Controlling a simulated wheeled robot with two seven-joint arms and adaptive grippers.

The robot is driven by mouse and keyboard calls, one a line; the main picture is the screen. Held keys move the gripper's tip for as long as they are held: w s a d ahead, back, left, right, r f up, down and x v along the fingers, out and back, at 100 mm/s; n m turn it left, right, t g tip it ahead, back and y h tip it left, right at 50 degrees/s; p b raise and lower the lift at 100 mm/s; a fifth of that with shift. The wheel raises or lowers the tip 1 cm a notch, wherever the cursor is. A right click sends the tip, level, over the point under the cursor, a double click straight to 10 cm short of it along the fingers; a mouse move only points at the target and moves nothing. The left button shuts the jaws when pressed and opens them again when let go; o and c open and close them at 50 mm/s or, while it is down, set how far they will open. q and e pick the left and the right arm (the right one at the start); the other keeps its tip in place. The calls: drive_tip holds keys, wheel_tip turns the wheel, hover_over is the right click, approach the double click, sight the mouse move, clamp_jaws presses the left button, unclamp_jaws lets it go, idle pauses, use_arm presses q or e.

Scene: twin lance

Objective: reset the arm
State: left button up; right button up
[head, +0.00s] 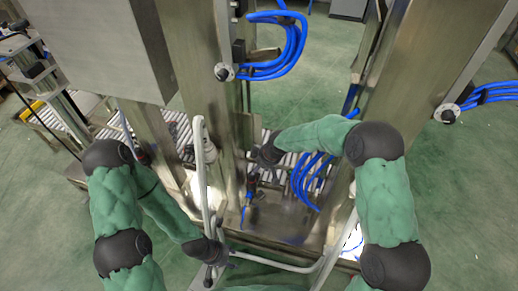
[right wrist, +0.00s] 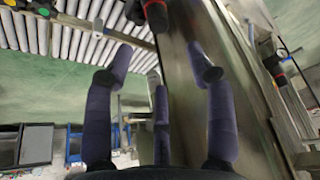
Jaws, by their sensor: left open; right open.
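My left arm comes in from the left, bent down, and its dark gripper (head: 222,257) is open beside a pale upright pipe (head: 199,180) at the lower middle. I cannot tell whether they touch. My right arm reaches in from the right across the machine. Its gripper (head: 265,155) is small and partly hidden in front of the steel frame. In the right wrist view the dark fingers of the right gripper (right wrist: 160,70) are spread apart, with nothing held between them. A black and red fitting (right wrist: 156,14) shows just beyond the fingertips.
Steel columns (head: 200,70) stand close in front. Blue hoses (head: 285,45) loop from them, with more hoses (head: 312,180) near the right forearm. A roller conveyor (head: 180,130) runs behind. Another black and red fitting (right wrist: 273,66) shows at the right. Green floor (head: 465,190) is open at the right.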

drive_tip(key=s+d+f+m+g, duration=0.1)
drive_tip(key=s+d+f+m, duration=0.15)
drive_tip(key=s+f, duration=0.4)
drive_tip(key=s+d+f+m+g, duration=0.1)
drive_tip(key=s+f+m, duration=0.2)
drive_tip(key=s+f, duration=0.35)
use_arm(q)
drive_tip(key=shift+r+p, duration=0.8)
use_arm(e)
drive_tip(key=s+d+m, duration=0.1)
drive_tip(key=s+m, duration=0.2)
drive_tip(key=s, duration=0.5)
drive_tip(key=s+d+f+m+g, duration=0.1)
drive_tip(key=s+d+m, duration=0.1)
drive_tip(key=s, duration=0.7)
drive_tip(key=shift+s+d+f+m+y, duration=0.2)
drive_tip(key=shift+d+m+y, duration=0.15)
drive_tip(key=shift+m, duration=0.5)
use_arm(q)
drive_tip(key=shift+s, duration=0.1)
